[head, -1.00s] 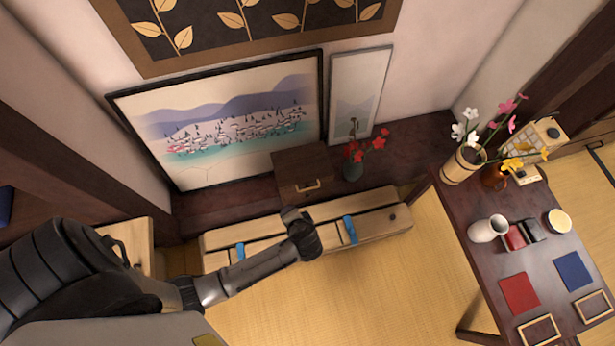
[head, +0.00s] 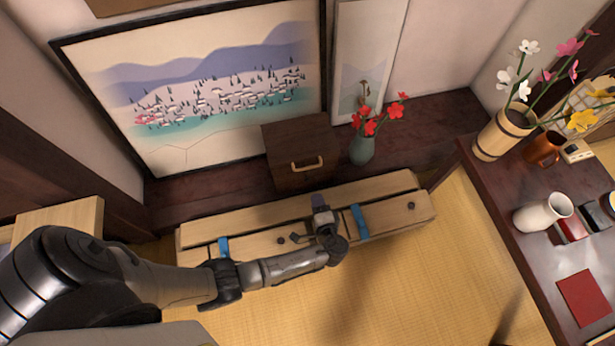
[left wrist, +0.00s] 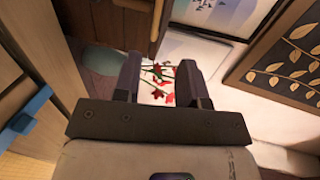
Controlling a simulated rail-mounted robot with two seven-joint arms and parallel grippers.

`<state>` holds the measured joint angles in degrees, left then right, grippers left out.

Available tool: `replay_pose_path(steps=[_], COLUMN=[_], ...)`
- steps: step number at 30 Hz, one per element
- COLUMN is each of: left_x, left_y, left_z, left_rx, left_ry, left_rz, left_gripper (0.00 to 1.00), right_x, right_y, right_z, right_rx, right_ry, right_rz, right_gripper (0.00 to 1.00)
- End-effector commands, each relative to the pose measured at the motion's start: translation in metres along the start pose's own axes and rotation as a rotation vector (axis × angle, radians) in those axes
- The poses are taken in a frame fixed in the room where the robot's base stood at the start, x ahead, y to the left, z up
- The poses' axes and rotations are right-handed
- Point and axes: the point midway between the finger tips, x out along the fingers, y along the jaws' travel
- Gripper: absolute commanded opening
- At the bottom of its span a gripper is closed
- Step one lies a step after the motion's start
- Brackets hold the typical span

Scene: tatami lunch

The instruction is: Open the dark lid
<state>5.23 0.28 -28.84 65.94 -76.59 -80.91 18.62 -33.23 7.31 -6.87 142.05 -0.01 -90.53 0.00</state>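A dark brown wooden box (head: 295,135) stands on the dark ledge in the head view, with a pale bar handle (head: 306,163) on its near face; this face looks shut. I cannot tell whether it is the dark lid. In the left wrist view, a dark brown panel with a pale handle (left wrist: 135,5) shows at the top. My left gripper (head: 321,203) is just in front of and below the box, over the light wooden bench. In the left wrist view my left gripper (left wrist: 159,65) has its fingers apart, with nothing held between them. My right gripper is not in view.
A vase with red flowers (head: 363,150) stands right of the box; the red flowers (left wrist: 160,85) show between my fingers. A framed landscape (head: 200,90) leans behind. The light bench (head: 390,212) has blue straps. A dark table (head: 500,200) stands at the right.

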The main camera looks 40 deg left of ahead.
Motion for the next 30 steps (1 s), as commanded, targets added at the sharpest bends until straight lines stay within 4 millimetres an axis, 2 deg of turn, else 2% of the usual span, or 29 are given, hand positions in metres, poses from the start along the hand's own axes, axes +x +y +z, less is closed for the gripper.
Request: replay_pose_path(steps=[5, 8, 21, 30], left_x=[0.013, 0.027, 0.106, 0.135], left_y=[0.007, 0.007, 0.007, 0.004], left_z=[-0.003, -0.003, -0.003, -0.004], left_rx=[0.006, 0.007, 0.007, 0.007], left_ry=[0.008, 0.007, 0.007, 0.008], left_rz=[-0.015, -0.016, -0.015, -0.014], left_gripper=[0.38, 0.38, 0.38, 0.38], right_x=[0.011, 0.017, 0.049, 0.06], right_y=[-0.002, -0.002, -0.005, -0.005], right_z=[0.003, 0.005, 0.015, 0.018], right_rx=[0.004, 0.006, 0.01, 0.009], right_ry=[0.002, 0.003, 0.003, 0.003], right_rz=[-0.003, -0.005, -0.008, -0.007], right_gripper=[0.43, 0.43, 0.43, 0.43])
